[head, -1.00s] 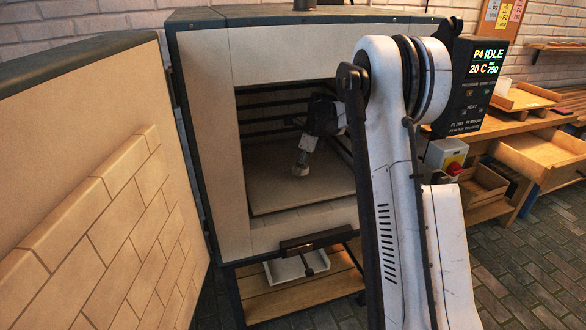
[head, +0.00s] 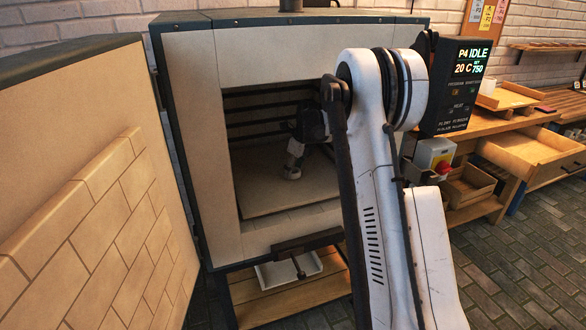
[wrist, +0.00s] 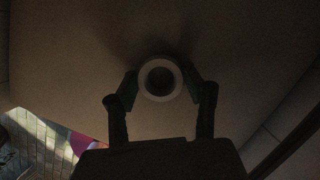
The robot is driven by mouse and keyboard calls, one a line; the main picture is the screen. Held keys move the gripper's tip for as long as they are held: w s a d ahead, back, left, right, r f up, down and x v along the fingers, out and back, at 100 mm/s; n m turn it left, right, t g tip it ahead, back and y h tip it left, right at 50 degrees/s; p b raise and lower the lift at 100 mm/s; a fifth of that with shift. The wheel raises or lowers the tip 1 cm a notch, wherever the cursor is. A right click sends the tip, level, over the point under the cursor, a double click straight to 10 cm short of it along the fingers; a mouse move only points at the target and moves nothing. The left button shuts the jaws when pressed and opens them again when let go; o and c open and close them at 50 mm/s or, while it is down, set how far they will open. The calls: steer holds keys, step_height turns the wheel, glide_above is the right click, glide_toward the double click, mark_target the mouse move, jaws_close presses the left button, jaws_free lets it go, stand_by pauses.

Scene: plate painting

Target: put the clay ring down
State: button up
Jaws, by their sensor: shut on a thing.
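The clay ring (wrist: 143,80) is a pale ring with a dark centre in the wrist view. My gripper (wrist: 160,86) is shut on it, with one finger on each side. In the head view my gripper (head: 292,165) is inside the open kiln (head: 300,40), low over the pale kiln shelf (head: 260,190). The ring is too small to make out clearly there. I cannot tell whether the ring touches the shelf.
The kiln door (head: 80,150) stands open on the left. Dark heating bars line the kiln chamber's walls. A control box (head: 462,85) reading IDLE is on the right, by a wooden bench with an open drawer (head: 530,150). The shelf around my gripper looks clear.

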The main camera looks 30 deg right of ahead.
steer(key=shift+f, duration=0.1)
steer(key=o, duration=1.2)
steer(key=shift+c, duration=0.2)
